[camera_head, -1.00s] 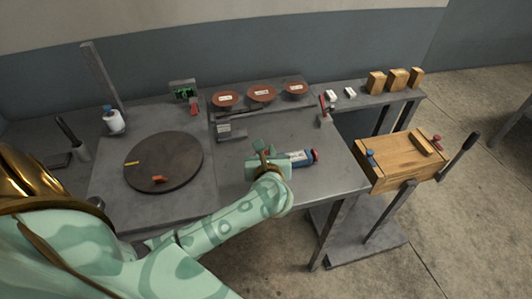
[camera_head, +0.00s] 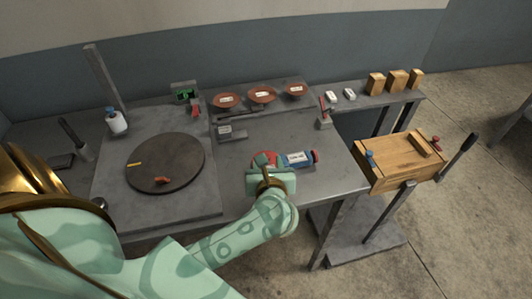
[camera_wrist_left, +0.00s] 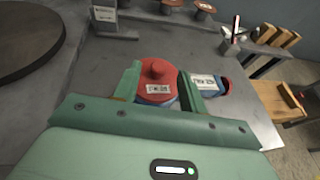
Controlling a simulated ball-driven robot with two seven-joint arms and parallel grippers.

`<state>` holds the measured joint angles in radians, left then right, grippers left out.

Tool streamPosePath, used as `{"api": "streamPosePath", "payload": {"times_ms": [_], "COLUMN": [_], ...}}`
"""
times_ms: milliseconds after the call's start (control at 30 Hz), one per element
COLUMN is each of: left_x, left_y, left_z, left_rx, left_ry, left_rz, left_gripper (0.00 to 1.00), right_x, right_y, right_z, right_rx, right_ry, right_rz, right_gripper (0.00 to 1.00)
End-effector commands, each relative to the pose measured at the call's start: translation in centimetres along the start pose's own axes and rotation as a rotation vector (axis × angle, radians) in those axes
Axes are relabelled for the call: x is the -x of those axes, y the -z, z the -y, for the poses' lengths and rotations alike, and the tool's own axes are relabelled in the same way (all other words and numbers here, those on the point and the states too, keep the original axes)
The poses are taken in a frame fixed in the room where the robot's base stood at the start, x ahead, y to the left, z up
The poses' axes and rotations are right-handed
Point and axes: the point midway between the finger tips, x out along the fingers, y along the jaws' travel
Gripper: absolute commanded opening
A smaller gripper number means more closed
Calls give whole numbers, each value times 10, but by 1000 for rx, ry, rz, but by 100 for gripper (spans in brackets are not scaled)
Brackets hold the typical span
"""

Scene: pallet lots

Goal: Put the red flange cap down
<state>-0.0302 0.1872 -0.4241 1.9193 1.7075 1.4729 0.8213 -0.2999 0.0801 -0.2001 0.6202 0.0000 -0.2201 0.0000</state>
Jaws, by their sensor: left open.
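The red flange cap (camera_head: 263,160) lies on the grey table at the left end of a blue labelled cylinder (camera_head: 297,159) with a red far end. In the left wrist view the cap (camera_wrist_left: 157,76) shows its knob and a white label, with some blue below it. My left gripper (camera_head: 266,180) is open, on the near side of the cap in the head view. In the wrist view its two fingers (camera_wrist_left: 160,72) stand on either side of the cap, with a gap at the right. I cannot tell whether the cap touches the cylinder. My right gripper is not in view.
A dark round turntable (camera_head: 165,163) is at the left. Several red-brown dishes (camera_head: 262,94) stand at the back. A small stand with a red handle (camera_head: 324,118) is behind the cylinder. A wooden box (camera_head: 400,162) is to the right. The table right of the cylinder is clear.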

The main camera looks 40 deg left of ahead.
Motion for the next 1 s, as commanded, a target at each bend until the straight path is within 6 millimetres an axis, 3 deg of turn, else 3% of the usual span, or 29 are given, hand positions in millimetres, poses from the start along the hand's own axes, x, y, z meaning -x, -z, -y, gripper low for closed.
{"api": "streamPosePath", "payload": {"times_ms": [133, 333, 1000], "left_x": [36, 62, 66], "left_y": [-1, 0, 0], "left_z": [0, 0, 0], "left_rx": [3, 1, -1], "left_ry": [0, -1, -1], "left_rz": [-2, -1, 1], "left_gripper": [42, 42, 42], "right_x": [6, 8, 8], "right_y": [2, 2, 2], "right_z": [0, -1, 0], "right_rx": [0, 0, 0], "right_ry": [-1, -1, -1], "right_rz": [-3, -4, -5], "right_gripper": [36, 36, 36]}}
